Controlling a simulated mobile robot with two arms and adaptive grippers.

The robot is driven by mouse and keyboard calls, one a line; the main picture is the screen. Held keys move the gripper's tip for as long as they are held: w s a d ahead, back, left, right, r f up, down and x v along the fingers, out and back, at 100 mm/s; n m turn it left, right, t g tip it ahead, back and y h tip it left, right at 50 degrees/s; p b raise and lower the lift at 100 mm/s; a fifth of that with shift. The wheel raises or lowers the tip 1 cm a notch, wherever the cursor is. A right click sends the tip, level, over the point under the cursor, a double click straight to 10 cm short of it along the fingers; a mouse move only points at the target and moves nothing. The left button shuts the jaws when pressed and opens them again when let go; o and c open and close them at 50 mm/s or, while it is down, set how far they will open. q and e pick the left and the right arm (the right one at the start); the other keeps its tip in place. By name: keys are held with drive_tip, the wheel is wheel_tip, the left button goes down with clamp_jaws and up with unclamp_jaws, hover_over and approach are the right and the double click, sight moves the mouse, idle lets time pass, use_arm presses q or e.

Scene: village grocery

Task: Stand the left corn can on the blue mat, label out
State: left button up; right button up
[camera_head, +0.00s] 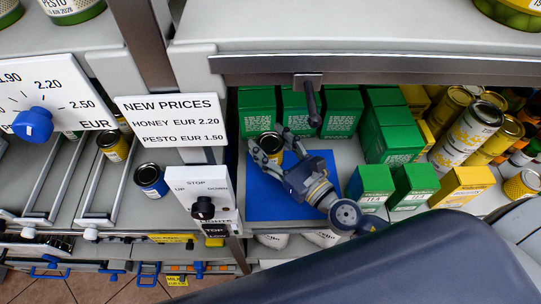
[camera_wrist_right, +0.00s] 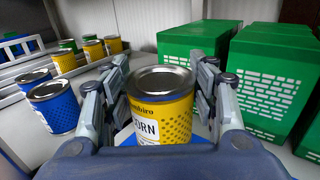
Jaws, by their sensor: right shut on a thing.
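The corn can (camera_wrist_right: 160,100) is yellow with a metal lid and a white label reading "CORN". It stands upright between the fingers of my right gripper (camera_wrist_right: 160,105), which is shut on it. In the head view the can (camera_head: 270,145) shows its lid between the fingers of my right gripper (camera_head: 268,150), over the back left part of the blue mat (camera_head: 270,206). Its base is hidden, so I cannot tell whether it touches the mat. The label lies at the left of the can in the wrist view. My left gripper is not in view.
Green boxes (camera_head: 390,136) stand behind and right of the mat, with smaller green boxes (camera_head: 413,185) and a yellow box (camera_head: 462,186) in front. Several yellow cans (camera_head: 466,130) stand at the right. A lever panel (camera_head: 205,200) and a blue can (camera_head: 150,178) are left.

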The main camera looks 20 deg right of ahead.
sight(279, 161)
wheel_tip(279, 161, down, 3)
drive_tip(key=shift+s+r+b, duration=0.1)
drive_tip(key=shift+b, duration=0.7)
drive_tip(key=shift+f, duration=0.25)
drive_tip(key=shift+f+b, duration=0.2)
drive_tip(key=shift+b, duration=0.1)
drive_tip(key=o, duration=1.3)
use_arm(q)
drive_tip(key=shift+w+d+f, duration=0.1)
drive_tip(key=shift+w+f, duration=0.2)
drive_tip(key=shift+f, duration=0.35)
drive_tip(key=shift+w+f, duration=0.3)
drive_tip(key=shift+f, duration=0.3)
use_arm(e)
drive_tip(key=shift+o, duration=0.2)
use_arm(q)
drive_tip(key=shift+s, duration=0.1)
use_arm(e)
drive_tip(key=shift+r, duration=0.1)
